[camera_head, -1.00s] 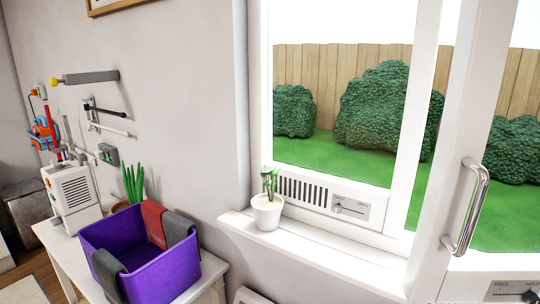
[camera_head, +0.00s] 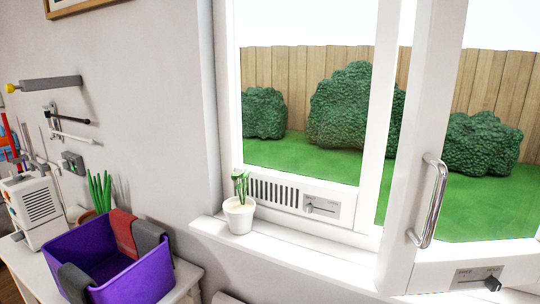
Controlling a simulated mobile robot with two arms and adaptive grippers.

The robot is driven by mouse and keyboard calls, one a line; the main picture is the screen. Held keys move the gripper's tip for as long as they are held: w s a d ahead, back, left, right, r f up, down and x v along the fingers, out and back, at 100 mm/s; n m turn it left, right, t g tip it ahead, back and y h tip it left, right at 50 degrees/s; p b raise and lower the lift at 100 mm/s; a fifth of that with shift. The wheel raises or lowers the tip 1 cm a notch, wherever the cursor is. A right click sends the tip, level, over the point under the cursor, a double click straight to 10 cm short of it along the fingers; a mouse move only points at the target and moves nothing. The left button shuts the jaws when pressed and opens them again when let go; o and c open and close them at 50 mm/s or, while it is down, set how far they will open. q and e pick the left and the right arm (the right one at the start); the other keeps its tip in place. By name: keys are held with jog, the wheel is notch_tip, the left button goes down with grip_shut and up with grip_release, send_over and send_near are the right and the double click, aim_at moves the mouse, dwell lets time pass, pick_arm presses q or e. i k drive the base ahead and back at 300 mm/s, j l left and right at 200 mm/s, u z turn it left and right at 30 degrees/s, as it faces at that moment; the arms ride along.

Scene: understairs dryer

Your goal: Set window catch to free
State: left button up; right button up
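The window catch (camera_head: 478,279) is a grey plate with a dark knob on the lower rail of the opened window sash (camera_head: 425,160), at the bottom right. Its small lettering seems to read FREE at the left and HOLD at the right. The dark knob (camera_head: 493,284) sits at the right end, on the HOLD side. A second grey slider plate (camera_head: 322,207) is on the window frame beside a slotted vent; its lettering is too small to read. Neither of my grippers is in view.
A chrome handle (camera_head: 428,202) stands out from the sash. A potted plant (camera_head: 239,217) is on the white sill (camera_head: 290,250). A purple bin (camera_head: 125,280) with cloths over its rim stands on a white table at the lower left. Tools hang on the left wall.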

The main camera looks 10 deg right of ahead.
aim_at(492, 282)
jog(key=z, duration=1.55)
